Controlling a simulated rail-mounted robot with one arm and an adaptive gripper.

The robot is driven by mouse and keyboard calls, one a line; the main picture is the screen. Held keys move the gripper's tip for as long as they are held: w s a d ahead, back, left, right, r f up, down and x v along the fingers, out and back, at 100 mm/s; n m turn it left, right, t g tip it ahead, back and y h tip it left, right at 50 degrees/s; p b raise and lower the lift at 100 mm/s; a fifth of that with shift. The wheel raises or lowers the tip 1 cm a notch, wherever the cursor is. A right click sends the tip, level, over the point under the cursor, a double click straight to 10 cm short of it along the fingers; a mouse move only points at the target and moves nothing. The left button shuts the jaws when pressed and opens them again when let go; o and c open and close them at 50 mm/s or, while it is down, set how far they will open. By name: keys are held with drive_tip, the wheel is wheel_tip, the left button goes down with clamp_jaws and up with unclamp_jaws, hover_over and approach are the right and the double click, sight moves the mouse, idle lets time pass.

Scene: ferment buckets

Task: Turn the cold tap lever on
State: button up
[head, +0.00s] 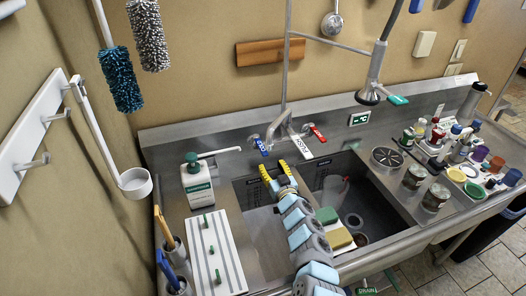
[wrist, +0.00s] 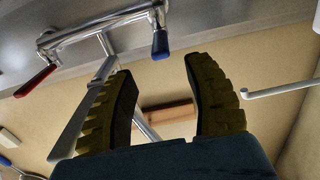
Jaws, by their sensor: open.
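The cold tap lever is the blue-handled lever (head: 261,147) on the left of the wall tap. In the wrist view the blue lever (wrist: 160,45) points down the picture, beyond the fingertips and in line with the gap between them. The red lever (head: 318,134) is on the tap's other side and also shows in the wrist view (wrist: 36,82). My gripper (head: 273,166) has yellow fingers, open and empty, just below the blue lever in the head view. It also shows in the wrist view (wrist: 158,68). I see no contact with the lever.
The tap spout (head: 301,146) is close to my gripper and passes beside the left finger in the wrist view (wrist: 82,118). A soap bottle (head: 197,181) stands left of the sink. A sprayer (head: 370,92) hangs at right. A white hook arm (wrist: 280,90) is right of the fingers.

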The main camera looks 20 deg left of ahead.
sight(263, 149)
drive_tip(key=shift+w+a+r, duration=0.1)
drive_tip(key=shift+w+a, duration=0.1)
drive_tip(key=shift+a, duration=0.05)
drive_tip(key=shift+b+x, duration=0.4)
drive_tip(key=shift+x, duration=0.4)
drive_tip(key=shift+w+a, duration=0.4)
drive_tip(key=shift+w, duration=0.1)
drive_tip(key=shift+w+a+f+b, duration=0.2)
drive_tip(key=shift+w+a+b, duration=0.15)
drive_tip(key=shift+w+b, duration=0.25)
drive_tip(key=shift+b+x, duration=0.6)
drive_tip(key=shift+x, duration=0.25)
drive_tip(key=shift+w+a+f+b, duration=0.1)
drive_tip(key=shift+w+a+b, duration=0.15)
drive_tip(key=shift+b, duration=0.25)
drive_tip(key=shift+b+x, duration=0.75)
drive_tip(key=shift+b, duration=0.05)
drive_tip(key=shift+w+a, duration=0.1)
drive_tip(key=shift+a, duration=0.05)
drive_tip(key=shift+w+r, duration=0.1)
drive_tip(key=shift+r, duration=0.2)
